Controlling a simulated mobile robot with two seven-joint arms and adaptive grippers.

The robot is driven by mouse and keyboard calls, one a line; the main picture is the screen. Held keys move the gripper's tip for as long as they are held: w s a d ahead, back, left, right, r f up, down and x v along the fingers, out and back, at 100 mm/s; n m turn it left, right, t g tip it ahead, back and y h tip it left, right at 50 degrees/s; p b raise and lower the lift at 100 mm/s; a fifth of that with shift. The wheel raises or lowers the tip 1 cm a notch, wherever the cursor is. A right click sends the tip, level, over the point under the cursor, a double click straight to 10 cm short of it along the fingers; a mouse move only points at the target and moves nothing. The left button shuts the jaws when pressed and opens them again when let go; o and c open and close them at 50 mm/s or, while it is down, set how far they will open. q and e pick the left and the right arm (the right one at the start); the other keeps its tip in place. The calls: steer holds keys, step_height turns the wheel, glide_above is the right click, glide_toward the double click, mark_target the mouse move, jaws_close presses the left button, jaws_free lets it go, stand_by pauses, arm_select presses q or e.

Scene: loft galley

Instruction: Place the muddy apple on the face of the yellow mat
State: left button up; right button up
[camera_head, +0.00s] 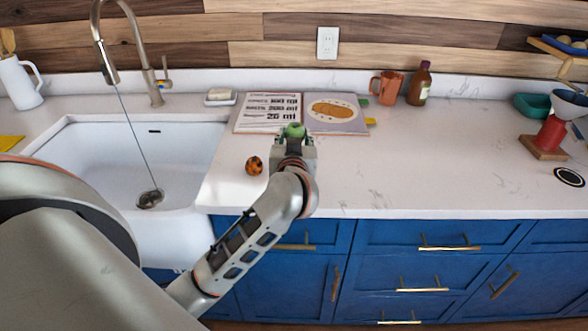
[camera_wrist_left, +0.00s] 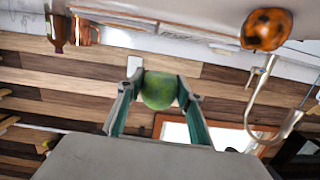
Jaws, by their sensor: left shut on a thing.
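My left gripper (camera_head: 294,146) is shut on a green apple-like fruit (camera_head: 295,130), held above the counter in front of the open book. In the left wrist view the green fruit (camera_wrist_left: 159,90) sits between the two fingers (camera_wrist_left: 158,98). An orange fruit with dark, mud-like blotches (camera_head: 254,165), which looks like the muddy apple, rests on the counter left of the gripper, apart from it. It also shows in the left wrist view (camera_wrist_left: 267,29). A flat yellow piece (camera_head: 10,142), perhaps the yellow mat, lies at the left edge, partly cut off. My right gripper is out of view.
A white sink (camera_head: 190,150) with a tall faucet (camera_head: 150,80) is at left. An open recipe book (camera_head: 270,115) lies behind the gripper. A copper mug (camera_head: 386,87) and brown bottle (camera_head: 419,85) stand at the back.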

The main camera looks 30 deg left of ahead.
arm_select(q)
step_height(320, 180, down, 4)
steer(key=shift+b, duration=0.45)
step_height(320, 180, down, 5)
steer(key=shift+f+b, duration=0.15)
steer(key=shift+b, duration=0.75)
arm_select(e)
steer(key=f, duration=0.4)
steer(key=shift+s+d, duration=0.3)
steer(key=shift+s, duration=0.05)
arm_select(q)
steer(key=shift+f, duration=0.1)
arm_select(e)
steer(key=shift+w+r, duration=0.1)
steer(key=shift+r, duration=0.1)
arm_select(q)
steer(key=o, duration=1.1)
steer(key=shift+f, duration=0.1)
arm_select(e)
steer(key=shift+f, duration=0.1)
